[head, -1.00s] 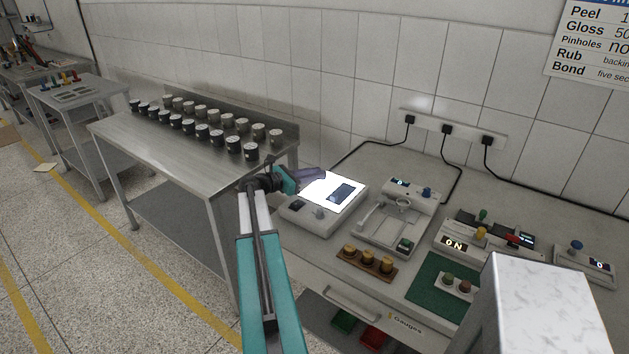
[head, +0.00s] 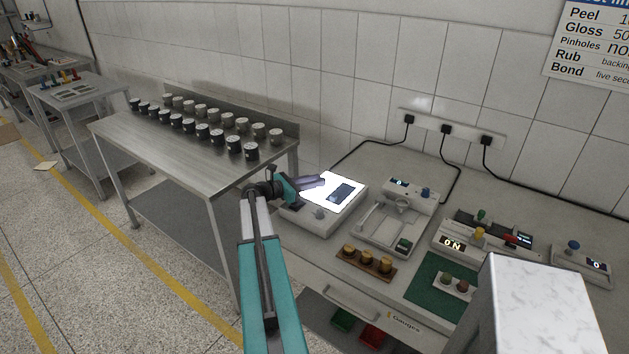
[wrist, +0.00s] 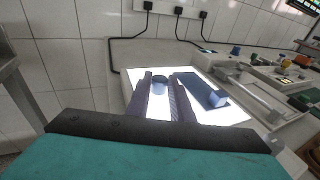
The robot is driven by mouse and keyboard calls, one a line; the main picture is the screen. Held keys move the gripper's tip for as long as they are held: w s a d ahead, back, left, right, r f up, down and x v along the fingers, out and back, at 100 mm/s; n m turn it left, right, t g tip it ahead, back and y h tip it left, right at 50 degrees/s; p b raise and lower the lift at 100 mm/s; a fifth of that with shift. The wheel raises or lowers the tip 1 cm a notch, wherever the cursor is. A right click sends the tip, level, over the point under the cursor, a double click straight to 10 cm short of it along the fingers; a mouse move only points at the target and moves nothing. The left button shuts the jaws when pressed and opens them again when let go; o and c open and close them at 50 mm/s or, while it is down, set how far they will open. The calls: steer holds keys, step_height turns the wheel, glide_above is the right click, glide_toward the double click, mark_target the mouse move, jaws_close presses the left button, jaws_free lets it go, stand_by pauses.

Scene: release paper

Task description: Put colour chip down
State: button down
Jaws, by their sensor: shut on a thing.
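My gripper (head: 320,181) reaches in from the left over the lit white panel of a light box (head: 324,213). In the wrist view its two dark fingers (wrist: 160,88) are apart, with a small dark, round-topped piece between their tips. I take this piece to be the colour chip (wrist: 160,78); my gripper is shut on it. It looks low over the bright panel; I cannot tell whether it touches. The chip cannot be made out in the head view. A dark blue rectangle (head: 341,192) lies on the panel, right of the fingers; it also shows in the wrist view (wrist: 203,92).
A grey device with a clamp frame (head: 385,226) stands right of the light box. A wooden strip with brass knobs (head: 365,264) is in front. A steel table (head: 150,147) with rows of small cans is at left. Cables run along the wall behind.

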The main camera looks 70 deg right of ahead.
steer(key=shift+f, duration=0.2)
steer(key=c, duration=1.6)
jaws_free()
steer(key=shift+o, duration=0.2)
steer(key=shift+r, duration=0.15)
steer(key=b+v, duration=0.3)
steer(key=v, duration=0.9)
steer(key=shift+r, duration=0.1)
